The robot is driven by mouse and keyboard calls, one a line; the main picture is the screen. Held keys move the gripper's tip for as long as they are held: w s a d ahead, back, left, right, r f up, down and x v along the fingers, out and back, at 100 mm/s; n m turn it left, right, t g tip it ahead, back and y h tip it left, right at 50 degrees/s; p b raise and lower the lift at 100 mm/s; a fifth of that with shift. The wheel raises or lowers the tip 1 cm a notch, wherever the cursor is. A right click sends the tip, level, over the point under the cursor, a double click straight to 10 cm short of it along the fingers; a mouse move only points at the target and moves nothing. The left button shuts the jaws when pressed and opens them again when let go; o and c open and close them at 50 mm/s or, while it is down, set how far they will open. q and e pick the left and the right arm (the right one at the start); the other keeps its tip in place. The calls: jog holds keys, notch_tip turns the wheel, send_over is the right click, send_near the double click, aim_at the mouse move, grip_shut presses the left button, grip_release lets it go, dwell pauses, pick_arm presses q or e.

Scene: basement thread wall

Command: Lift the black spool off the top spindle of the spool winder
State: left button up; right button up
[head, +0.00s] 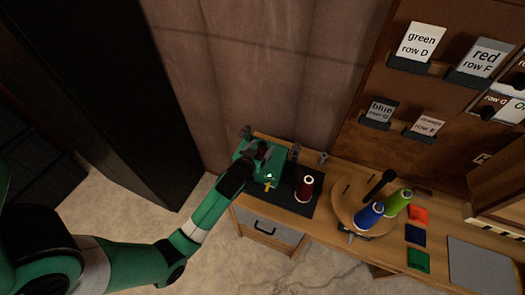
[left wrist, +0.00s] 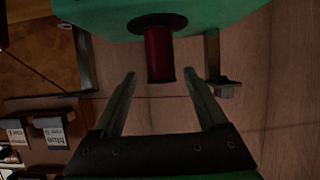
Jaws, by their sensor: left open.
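The spool winder (head: 248,147) is a green machine on the left end of the bench, partly hidden by my left arm. In the left wrist view its green body (left wrist: 225,14) fills the top. A spool with a black flange and dark red winding (left wrist: 158,52) sticks out from it; no fully black spool is clear. My left gripper (left wrist: 160,74) is open, its fingertips on either side of the spool's free end, with gaps on both sides. In the head view the left gripper (head: 263,152) is at the winder, its fingers hard to make out. My right gripper is not in view.
A dark red cone (head: 305,188) stands on the black mat (head: 299,208) right of the winder. A round wooden stand (head: 345,207) holds blue (head: 369,215) and green (head: 398,202) cones. Coloured squares (head: 417,214) lie farther right. A labelled pegboard (head: 400,95) rises behind.

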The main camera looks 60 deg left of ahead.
aim_at(263, 144)
pick_arm(q)
jog(key=shift+w+a+f, duration=0.25)
jog(key=b+x, duration=0.1)
jog(key=x, duration=0.3)
jog(key=shift+w+a+b, duration=0.1)
jog(key=shift+a+b, duration=0.1)
jog(key=shift+b, duration=0.1)
grip_shut()
